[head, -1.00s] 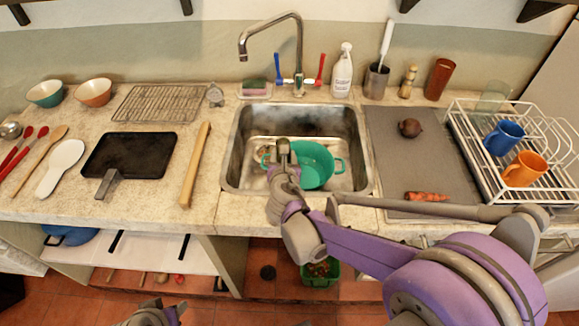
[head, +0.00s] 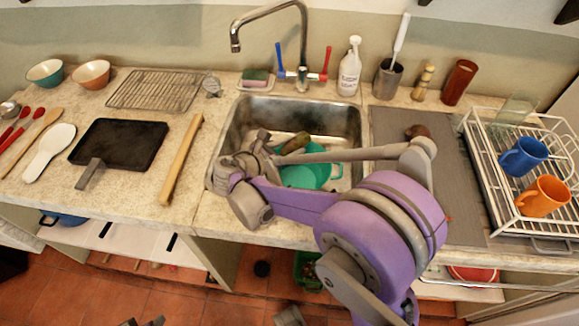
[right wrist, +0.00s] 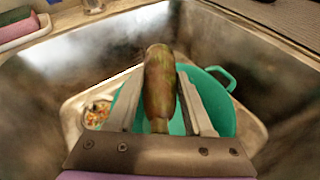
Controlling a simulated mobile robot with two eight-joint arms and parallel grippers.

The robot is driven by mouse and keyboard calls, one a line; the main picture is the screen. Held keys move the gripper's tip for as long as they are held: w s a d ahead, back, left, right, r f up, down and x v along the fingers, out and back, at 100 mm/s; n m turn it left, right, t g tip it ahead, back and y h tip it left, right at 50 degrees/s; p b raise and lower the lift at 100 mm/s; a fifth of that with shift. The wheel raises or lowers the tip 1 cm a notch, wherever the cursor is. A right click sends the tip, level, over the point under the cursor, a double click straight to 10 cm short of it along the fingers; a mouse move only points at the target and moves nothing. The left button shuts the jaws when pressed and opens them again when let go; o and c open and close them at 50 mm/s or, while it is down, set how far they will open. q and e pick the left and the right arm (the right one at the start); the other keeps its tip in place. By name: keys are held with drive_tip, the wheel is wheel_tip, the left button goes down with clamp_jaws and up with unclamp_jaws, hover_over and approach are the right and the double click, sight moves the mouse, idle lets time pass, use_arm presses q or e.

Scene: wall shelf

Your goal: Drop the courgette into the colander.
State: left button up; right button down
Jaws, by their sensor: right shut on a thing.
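The courgette (head: 296,142), dark green and mottled, is held by my right gripper (head: 278,146) over the sink. In the right wrist view the courgette (right wrist: 158,85) lies between the two fingers of the gripper (right wrist: 160,92), pointing away from the camera. The green two-handled colander (head: 305,177) stands in the sink, partly hidden by my right arm. In the right wrist view the colander (right wrist: 222,100) shows behind and below the courgette, which appears above it. Only the tips of my left gripper (head: 142,322) show at the bottom edge of the head view.
The steel sink (head: 238,120) has walls around the colander, and the tap (head: 300,50) rises behind it. A dish rack (head: 490,195) with mugs stands right. A beetroot (head: 417,131) lies on the grey mat (head: 390,122).

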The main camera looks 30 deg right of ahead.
use_arm(q)
drive_tip(key=f+b, duration=0.2)
drive_tip(key=f, duration=0.1)
drive_tip(key=f+b, duration=0.1)
drive_tip(key=b, duration=0.1)
drive_tip(key=shift+w+a+f, duration=0.1)
drive_tip(key=shift+w+f, duration=0.2)
drive_tip(key=shift+w, duration=0.1)
use_arm(e)
drive_tip(key=f+m+g, duration=0.1)
drive_tip(key=s+f+m+g, duration=0.1)
drive_tip(key=f, duration=0.1)
drive_tip(key=s+d+f+g, duration=0.1)
drive_tip(key=shift+s+d+f+m+h, duration=0.1)
drive_tip(key=shift+s+f+m+h, duration=0.2)
drive_tip(key=shift+f+m, duration=0.1)
drive_tip(key=shift+c, duration=1.1)
unclamp_jaws()
use_arm(q)
drive_tip(key=shift+r, duration=0.35)
use_arm(e)
drive_tip(key=v, duration=0.7)
drive_tip(key=shift+w+a+r, duration=0.15)
drive_tip(key=shift+a, duration=0.1)
use_arm(q)
drive_tip(key=shift+p, duration=0.3)
